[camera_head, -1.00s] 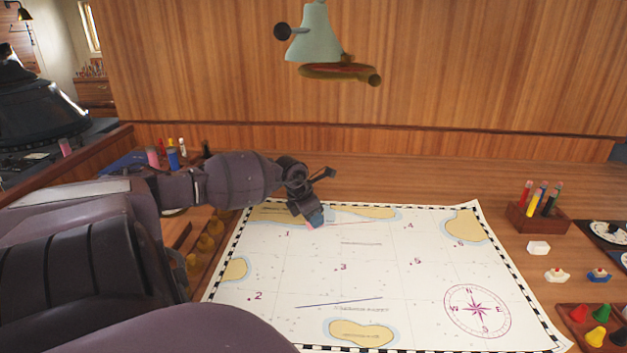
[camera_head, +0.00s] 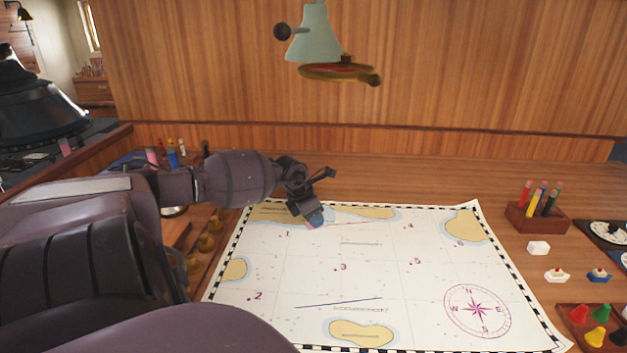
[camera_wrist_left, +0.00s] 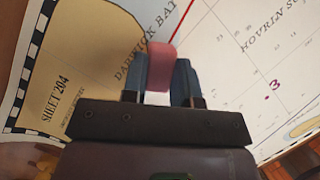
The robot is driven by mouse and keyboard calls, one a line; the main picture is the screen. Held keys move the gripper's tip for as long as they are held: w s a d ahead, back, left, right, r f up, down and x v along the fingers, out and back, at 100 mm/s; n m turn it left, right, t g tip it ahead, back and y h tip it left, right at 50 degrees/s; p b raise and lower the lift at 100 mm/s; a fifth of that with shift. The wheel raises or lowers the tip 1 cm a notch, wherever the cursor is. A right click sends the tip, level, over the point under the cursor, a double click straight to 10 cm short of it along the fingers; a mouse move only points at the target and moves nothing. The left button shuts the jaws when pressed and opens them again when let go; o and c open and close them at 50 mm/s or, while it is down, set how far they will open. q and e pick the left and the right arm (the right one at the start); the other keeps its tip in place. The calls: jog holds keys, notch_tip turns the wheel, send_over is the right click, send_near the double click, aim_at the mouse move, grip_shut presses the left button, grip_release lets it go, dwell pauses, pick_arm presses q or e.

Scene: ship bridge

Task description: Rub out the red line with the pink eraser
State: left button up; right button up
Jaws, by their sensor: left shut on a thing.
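My left gripper (camera_head: 314,220) is over the upper left part of the chart (camera_head: 280,270). In the left wrist view it (camera_wrist_left: 160,80) is shut on the pink eraser (camera_wrist_left: 160,65), held between its two blue-grey fingers. The eraser's far end is at or just above the paper; I cannot tell whether it touches. The red line (camera_head: 355,223) runs right from the gripper in the head view. In the left wrist view the red line (camera_wrist_left: 181,21) leads from the eraser's tip up to the top edge. My right gripper is not in view.
A blue line (camera_head: 338,302) lies lower on the chart. A pencil holder (camera_head: 537,217), a white block (camera_head: 538,248) and small toy boats (camera_head: 557,275) stand to the right. A tray of coloured pieces (camera_head: 595,325) is at the lower right. Bottles (camera_head: 172,158) stand behind my left arm.

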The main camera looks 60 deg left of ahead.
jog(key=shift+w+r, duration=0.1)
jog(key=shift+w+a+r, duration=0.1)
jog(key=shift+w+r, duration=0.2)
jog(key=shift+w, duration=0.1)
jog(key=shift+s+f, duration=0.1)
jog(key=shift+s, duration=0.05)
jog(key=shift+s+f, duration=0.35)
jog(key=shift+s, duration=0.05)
pick_arm(q)
jog(key=shift+f, duration=0.1)
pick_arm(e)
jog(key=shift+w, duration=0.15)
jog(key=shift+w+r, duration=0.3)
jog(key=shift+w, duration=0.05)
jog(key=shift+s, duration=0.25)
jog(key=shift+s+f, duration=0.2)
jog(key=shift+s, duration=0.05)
